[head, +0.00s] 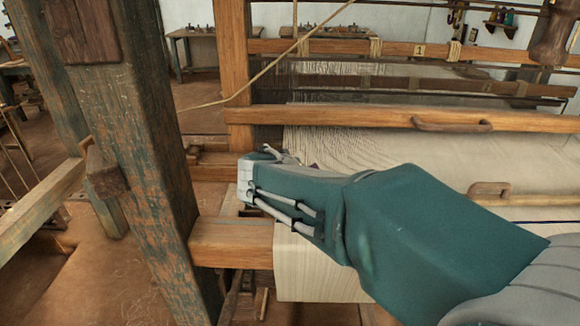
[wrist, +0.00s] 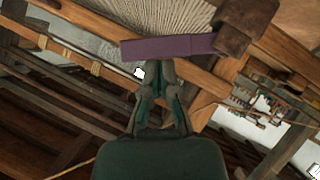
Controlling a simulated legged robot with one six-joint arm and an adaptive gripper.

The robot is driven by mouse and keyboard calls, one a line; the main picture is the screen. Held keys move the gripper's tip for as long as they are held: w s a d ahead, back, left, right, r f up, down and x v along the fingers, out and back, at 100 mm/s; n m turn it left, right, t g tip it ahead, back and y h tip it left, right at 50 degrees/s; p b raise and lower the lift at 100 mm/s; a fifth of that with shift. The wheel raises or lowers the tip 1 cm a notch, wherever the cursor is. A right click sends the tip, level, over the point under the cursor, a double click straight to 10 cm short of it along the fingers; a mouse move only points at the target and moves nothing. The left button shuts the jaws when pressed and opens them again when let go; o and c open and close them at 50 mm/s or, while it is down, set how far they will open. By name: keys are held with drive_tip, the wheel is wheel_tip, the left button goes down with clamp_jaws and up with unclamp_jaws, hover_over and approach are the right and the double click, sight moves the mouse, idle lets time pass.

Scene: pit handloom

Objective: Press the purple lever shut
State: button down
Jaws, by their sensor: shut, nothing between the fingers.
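The purple lever (wrist: 170,47) shows in the wrist view as a flat bar, running left from a brown wooden block (wrist: 245,27). My gripper (wrist: 154,66) is shut and empty, its fingertips just below the lever's lower edge in that picture. I cannot tell whether they touch it. In the head view my arm reaches left across the loom's front, and the lever is mostly or wholly hidden behind it.
A thick worn loom post (head: 155,170) stands left of my arm. A wooden front beam (head: 230,243) lies beneath it, and cream cloth (head: 400,155) stretches behind. A wooden bar with a handle (head: 450,126) crosses above the cloth. Open floor shows at far left.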

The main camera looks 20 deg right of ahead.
drive_tip(key=d+f+m+y, duration=0.2)
drive_tip(key=y, duration=0.1)
drive_tip(key=shift+s+m+t, duration=0.3)
drive_tip(key=shift+d+f, duration=0.1)
drive_tip(key=shift+f, duration=0.15)
drive_tip(key=shift+f, duration=0.1)
idle(0.5)
